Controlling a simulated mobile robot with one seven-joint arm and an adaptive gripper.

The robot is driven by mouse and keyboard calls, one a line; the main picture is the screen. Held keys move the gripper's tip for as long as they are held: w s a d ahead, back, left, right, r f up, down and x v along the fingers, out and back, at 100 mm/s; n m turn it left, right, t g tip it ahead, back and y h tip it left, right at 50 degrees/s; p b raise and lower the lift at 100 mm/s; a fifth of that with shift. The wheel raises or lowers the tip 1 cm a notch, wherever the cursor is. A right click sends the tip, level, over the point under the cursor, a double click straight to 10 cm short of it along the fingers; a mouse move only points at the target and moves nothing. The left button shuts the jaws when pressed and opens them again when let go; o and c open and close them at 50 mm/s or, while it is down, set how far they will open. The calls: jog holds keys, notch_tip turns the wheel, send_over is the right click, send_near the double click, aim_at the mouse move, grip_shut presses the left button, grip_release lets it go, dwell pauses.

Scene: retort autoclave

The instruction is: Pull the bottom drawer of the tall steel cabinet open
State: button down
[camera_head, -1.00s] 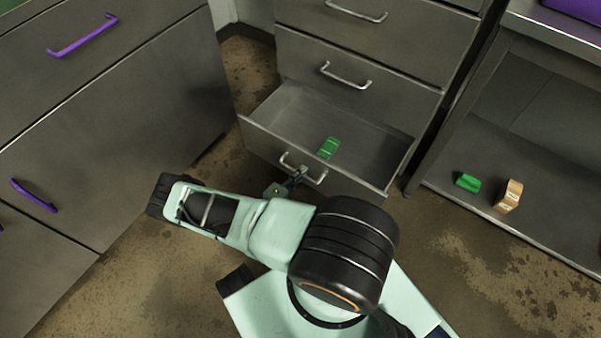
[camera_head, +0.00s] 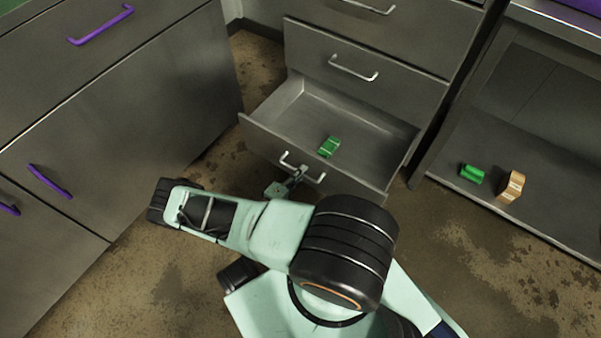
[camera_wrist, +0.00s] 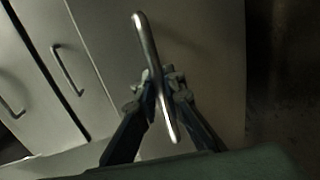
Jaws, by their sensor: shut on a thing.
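The tall steel cabinet (camera_head: 372,48) stands at the top middle of the head view. Its bottom drawer (camera_head: 262,140) is pulled out, with the inside showing. A small green block (camera_head: 329,146) lies on the drawer floor. The drawer's silver bar handle (camera_head: 287,160) is on its front; it also shows in the wrist view (camera_wrist: 146,36). My gripper (camera_head: 299,174) is at this handle. In the wrist view, my gripper's fingers (camera_wrist: 159,82) are shut around the bar, one on each side. My arm hides part of the floor in front of the drawer.
A steel cabinet with purple handles (camera_head: 101,25) stands at the left. At the right, a steel table's lower shelf (camera_head: 530,215) bears a green block (camera_head: 472,173) and a tan block (camera_head: 511,187). Bare floor (camera_head: 455,265) shows at the lower right.

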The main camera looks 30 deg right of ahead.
jog(key=shift+w+a, duration=0.2)
jog(key=shift+w, duration=0.05)
jog(key=c, duration=2.1)
grip_release()
jog(key=shift+o, duration=0.4)
jog(key=shift+s+d, duration=0.1)
jog(key=shift+s, duration=0.05)
